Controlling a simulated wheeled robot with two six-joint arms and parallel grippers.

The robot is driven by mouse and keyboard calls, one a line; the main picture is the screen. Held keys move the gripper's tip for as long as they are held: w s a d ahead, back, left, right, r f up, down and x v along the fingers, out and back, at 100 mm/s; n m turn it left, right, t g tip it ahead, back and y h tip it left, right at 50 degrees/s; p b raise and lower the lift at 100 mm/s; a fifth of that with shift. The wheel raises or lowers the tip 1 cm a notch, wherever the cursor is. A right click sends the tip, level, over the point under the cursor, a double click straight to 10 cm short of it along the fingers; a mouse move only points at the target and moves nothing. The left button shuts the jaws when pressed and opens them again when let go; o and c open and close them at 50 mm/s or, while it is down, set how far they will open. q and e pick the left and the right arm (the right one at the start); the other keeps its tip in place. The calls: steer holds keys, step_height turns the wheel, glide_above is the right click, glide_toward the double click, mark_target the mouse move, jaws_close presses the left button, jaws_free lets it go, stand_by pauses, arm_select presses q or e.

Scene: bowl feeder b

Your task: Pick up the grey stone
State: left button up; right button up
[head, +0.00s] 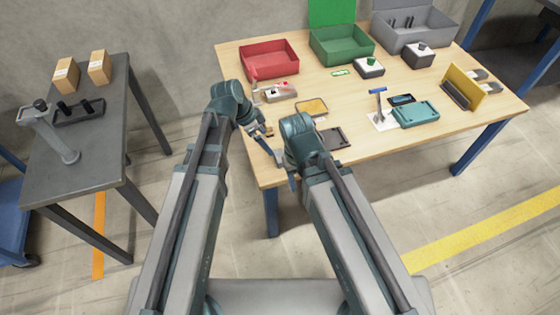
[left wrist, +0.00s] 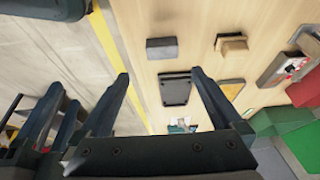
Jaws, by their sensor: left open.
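A dark grey block (left wrist: 162,47), which looks like the grey stone, lies on the wooden table near its edge in the left wrist view. In the head view I cannot make it out; my arms cover that area. My left gripper (head: 270,150) hangs over the table's near left corner. In the left wrist view my left gripper (left wrist: 160,76) is open, its fingertips spread apart with nothing held between them. The grey block appears just beyond the fingertips.
A tan block (left wrist: 232,44) lies beside the grey one. A black tray (left wrist: 176,90) and a yellow-topped tray (left wrist: 232,86) are close by. A red bin (head: 270,59) and a green bin (head: 342,44) stand at the back. A grey side table (head: 100,150) stands left.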

arm_select(q)
steer(key=b, duration=0.4)
glide_above(279, 155)
steer(key=s+a, duration=0.1)
steer(key=a, duration=0.2)
steer(key=f, duration=0.5)
steer(key=shift+s+d+f, duration=0.2)
steer(key=shift+d+f, duration=0.05)
steer(key=shift+d+f+b, duration=0.15)
steer(key=shift+d+b, duration=0.05)
steer(key=shift+b, duration=0.15)
steer(key=shift+f, duration=0.1)
steer(key=b+x, duration=0.5)
steer(key=shift+w, duration=0.25)
steer(key=shift+c, duration=0.2)
steer(key=c, duration=1.4)
steer(key=shift+o, duration=0.2)
